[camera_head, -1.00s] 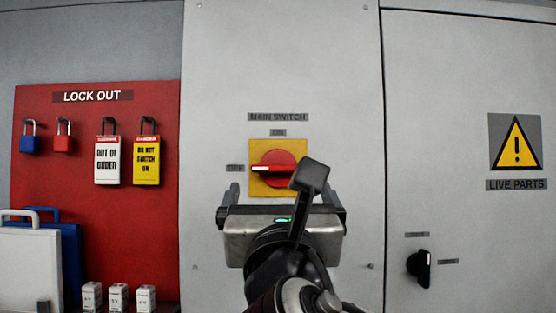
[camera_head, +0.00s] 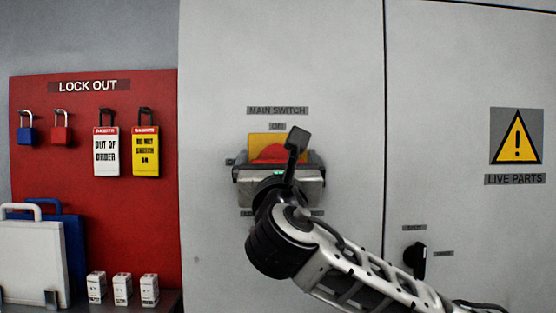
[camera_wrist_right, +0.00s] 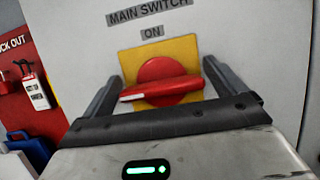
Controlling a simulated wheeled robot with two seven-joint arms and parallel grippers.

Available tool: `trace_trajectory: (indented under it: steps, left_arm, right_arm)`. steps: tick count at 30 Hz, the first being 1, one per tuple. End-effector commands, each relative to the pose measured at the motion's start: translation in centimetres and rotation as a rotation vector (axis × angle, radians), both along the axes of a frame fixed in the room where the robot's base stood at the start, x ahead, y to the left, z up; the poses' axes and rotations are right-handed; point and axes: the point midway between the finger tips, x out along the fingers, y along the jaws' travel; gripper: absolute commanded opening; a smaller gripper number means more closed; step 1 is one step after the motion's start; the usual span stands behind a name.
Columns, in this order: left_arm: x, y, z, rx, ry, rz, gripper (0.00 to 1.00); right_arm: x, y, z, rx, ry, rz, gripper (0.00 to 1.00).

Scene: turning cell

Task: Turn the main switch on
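The main switch is a red rotary knob (camera_head: 270,154) on a yellow plate (camera_head: 266,139), under the labels MAIN SWITCH and ON. In the right wrist view the red knob (camera_wrist_right: 162,82) has its handle bar lying nearly level, with the white mark at its left end. My right gripper (camera_head: 278,162) is in front of the switch and hides its lower part in the head view. Its fingers (camera_wrist_right: 162,75) are open, one on each side of the handle bar, with gaps visible. I cannot tell how deep they reach. My left gripper is not in view.
A red lock-out board (camera_head: 80,190) with padlocks and tags hangs to the left. White and blue cases (camera_head: 32,262) stand below it, beside several small white blocks (camera_head: 122,288). A black knob (camera_head: 415,258) is on the right door. The panel around the switch is mostly flat and clear.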

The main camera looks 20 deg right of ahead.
Motion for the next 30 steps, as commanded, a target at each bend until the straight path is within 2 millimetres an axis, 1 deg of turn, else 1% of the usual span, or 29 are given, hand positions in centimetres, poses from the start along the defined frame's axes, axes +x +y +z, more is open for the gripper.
trace_trajectory:
  steps: [1,2,3,11,17,23,30]
  left_arm:
    - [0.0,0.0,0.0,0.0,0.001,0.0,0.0]
    - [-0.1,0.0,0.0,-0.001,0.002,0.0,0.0]
    - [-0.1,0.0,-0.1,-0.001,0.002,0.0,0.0]
    - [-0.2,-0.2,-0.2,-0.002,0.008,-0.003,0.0]
    - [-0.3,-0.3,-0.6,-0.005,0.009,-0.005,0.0]
    - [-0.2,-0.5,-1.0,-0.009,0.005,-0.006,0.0]
    - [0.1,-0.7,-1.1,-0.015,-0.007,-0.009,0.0]
  right_arm:
    - [0.0,0.0,0.0,0.0,0.0,0.0,0.81]
    - [0.0,0.0,0.0,0.0,0.0,0.0,0.72]
    - [0.0,0.0,0.0,0.0,0.0,0.0,0.61]
    - [0.0,0.0,-0.1,0.011,-0.002,-0.001,0.61]
    - [0.0,0.0,-0.2,0.076,-0.021,0.0,0.61]
    - [-0.1,0.0,-0.3,0.212,-0.058,0.001,0.61]
    - [-0.1,0.0,-0.3,0.428,-0.12,0.001,0.61]
